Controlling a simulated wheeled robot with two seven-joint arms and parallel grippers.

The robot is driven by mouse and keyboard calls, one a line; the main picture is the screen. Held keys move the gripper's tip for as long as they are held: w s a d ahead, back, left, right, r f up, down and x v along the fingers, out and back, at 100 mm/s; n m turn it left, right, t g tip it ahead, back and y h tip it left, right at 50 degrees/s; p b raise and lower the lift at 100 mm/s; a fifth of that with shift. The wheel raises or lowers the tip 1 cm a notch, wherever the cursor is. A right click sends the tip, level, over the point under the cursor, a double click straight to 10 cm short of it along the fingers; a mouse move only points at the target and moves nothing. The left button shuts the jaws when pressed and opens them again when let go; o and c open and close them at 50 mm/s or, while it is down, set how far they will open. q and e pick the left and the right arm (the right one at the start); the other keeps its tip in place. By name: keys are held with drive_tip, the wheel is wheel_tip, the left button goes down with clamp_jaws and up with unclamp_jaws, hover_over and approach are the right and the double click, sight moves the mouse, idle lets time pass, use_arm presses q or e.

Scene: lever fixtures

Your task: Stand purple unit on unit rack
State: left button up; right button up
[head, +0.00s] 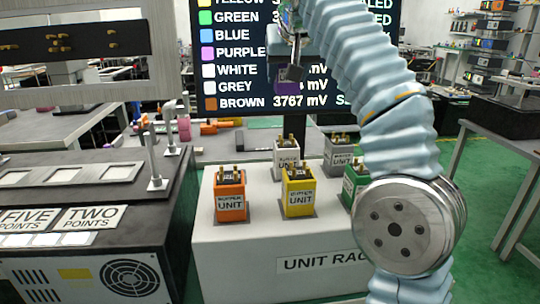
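The unit rack (235,262) is a white block in the middle with "UNIT RAC" readable on its front. My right arm comes in from the lower right and arches over the rack's right side. My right gripper (290,72) points down above and behind the rack, in front of the screen. A small purple unit (288,88) shows at its fingertips, apparently held, well above the rack top. The fingers partly hide it. My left gripper is not in view.
Orange (230,200), yellow (299,198), white (286,160), grey (341,155) and green (353,182) units stand on the rack; my arm partly hides the green one. A black fixture (100,250) stands left. A screen (235,60) listing colours and mV values is behind.

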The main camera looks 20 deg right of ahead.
drive_tip(key=shift+s+a+f+b, duration=0.3)
drive_tip(key=shift+s+a+f, duration=0.15)
drive_tip(key=shift+a+f, duration=1.75)
drive_tip(key=shift+s+a+f+b, duration=0.25)
drive_tip(key=shift+s+a+f, duration=0.2)
drive_tip(key=shift+a+f, duration=1.75)
drive_tip(key=shift+s+a+f+b, duration=0.3)
drive_tip(key=shift+s+a+f, duration=0.15)
drive_tip(key=shift+a+f, duration=1.75)
drive_tip(key=shift+a+r, duration=0.15)
drive_tip(key=shift+f+b, duration=0.55)
drive_tip(key=shift+b, duration=0.05)
drive_tip(key=o, duration=1.2)
drive_tip(key=shift+f, duration=0.15)
drive_tip(key=shift+o, duration=0.2)
